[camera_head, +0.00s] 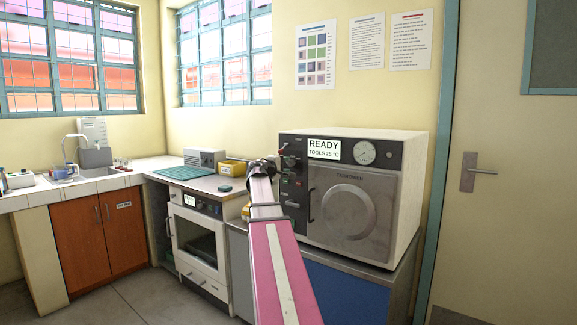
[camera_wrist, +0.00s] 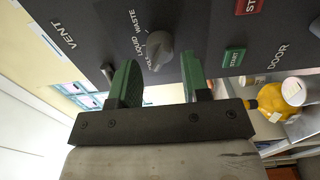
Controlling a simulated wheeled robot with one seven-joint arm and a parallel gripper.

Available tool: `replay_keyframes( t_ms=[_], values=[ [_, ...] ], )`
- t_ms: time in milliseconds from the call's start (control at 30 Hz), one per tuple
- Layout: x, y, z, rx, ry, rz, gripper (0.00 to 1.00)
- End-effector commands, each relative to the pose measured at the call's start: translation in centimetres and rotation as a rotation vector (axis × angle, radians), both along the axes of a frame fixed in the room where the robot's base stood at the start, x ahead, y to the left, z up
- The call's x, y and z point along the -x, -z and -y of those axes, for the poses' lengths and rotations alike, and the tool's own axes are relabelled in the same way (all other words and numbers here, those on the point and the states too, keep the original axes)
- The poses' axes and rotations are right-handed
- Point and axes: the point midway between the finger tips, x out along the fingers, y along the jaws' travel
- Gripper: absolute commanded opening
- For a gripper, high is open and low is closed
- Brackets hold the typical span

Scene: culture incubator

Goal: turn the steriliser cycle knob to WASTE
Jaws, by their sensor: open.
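The steriliser (camera_head: 409,200) is a grey and white box on the right side of the counter; its display (camera_head: 324,149) reads READY, TOOLS 25 °C. The grey cycle knob (camera_wrist: 159,48) sits on the dark panel in the wrist view, with LIQUID and WASTE printed beside it and another label partly hidden. Its exact pointer setting is hard to tell. My gripper (camera_wrist: 160,62) is open, its green fingers to the left and right of the knob's lower end; I cannot tell whether they touch it. In the head view my gripper (camera_head: 263,169) is at the panel's left edge and hides the knob.
A green START button (camera_wrist: 234,57) is close to the right finger, with a red button (camera_wrist: 248,6) above it. The steriliser door (camera_head: 350,210) is shut.

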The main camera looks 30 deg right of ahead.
Motion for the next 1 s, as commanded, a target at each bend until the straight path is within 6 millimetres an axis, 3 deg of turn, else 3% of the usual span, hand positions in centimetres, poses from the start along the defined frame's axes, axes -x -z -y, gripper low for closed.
replay_keyframes(
  t_ms=[200, 567, 600, 700, 1000],
  values=[
    [-1.0, 0.0, 2.2, -0.001, 0.000, 0.001, 0.43],
    [-1.1, 0.1, 2.7, -0.001, -0.001, 0.001, 0.43],
    [-1.1, 0.1, 2.7, -0.001, -0.001, 0.001, 0.40],
    [-1.1, 0.0, 2.6, -0.001, -0.001, 0.001, 0.09],
    [-1.1, 0.1, 2.6, -0.009, -0.001, 0.018, 0.09]
  ],
)
